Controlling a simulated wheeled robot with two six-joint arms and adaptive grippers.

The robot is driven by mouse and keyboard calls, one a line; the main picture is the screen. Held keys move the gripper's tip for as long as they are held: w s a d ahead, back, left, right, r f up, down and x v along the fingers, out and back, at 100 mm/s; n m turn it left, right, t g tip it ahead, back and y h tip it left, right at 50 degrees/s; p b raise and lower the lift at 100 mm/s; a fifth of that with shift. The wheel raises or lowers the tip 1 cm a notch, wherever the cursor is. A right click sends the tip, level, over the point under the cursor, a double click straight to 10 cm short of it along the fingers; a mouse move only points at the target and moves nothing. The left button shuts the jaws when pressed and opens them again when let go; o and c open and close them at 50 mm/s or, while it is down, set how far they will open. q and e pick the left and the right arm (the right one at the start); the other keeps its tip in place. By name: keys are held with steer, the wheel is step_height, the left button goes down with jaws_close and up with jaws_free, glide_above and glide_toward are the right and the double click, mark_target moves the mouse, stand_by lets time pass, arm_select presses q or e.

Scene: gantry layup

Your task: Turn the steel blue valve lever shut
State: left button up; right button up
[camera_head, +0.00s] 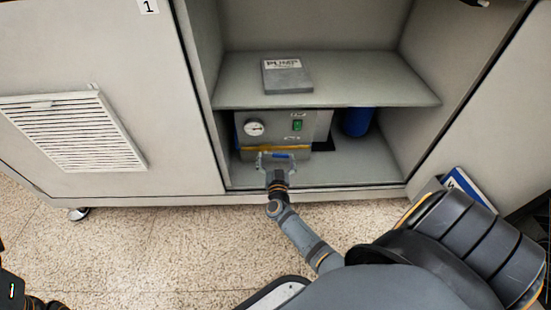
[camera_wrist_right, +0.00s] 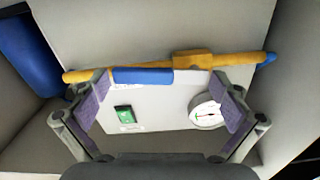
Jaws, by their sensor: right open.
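The blue valve lever (camera_head: 281,155) is at the front of the pump unit on the lower cabinet floor. In the right wrist view the lever (camera_wrist_right: 143,76) lies roughly along the yellow pipe (camera_wrist_right: 230,59), beside the yellow valve body (camera_wrist_right: 192,62). My right gripper (camera_head: 277,160) is open at the lever. In the wrist view its fingers (camera_wrist_right: 165,88) are spread wide, with the lever between them. The left fingertip is close to the lever's left end; I cannot tell whether it touches.
The grey pump box (camera_head: 272,126) with gauge (camera_head: 254,128) and green switch (camera_head: 297,125) stands behind the pipe. A blue cylinder (camera_head: 356,121) stands to its right. The shelf (camera_head: 350,80) overhangs and holds a grey PUMP plate (camera_head: 287,77). Cabinet walls bound both sides.

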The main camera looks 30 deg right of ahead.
steer(key=shift+w+d, duration=0.25)
steer(key=shift+w, duration=0.15)
steer(key=c, duration=1.4)
steer(key=shift+o, duration=0.2)
steer(key=shift+m, duration=0.3)
steer(key=m, duration=0.1)
steer(key=f+m, duration=0.1)
steer(key=m, duration=0.2)
steer(key=shift+w+a+f, duration=0.1)
steer(key=shift+a+f, duration=0.05)
steer(key=shift+f, duration=0.1)
steer(key=shift+w+a+f+m, duration=0.1)
steer(key=shift+f+m, duration=0.05)
steer(key=shift+m, duration=0.45)
steer(key=shift+a+f+m, duration=0.1)
steer(key=shift+f+m, duration=0.05)
steer(key=shift+m, duration=0.45)
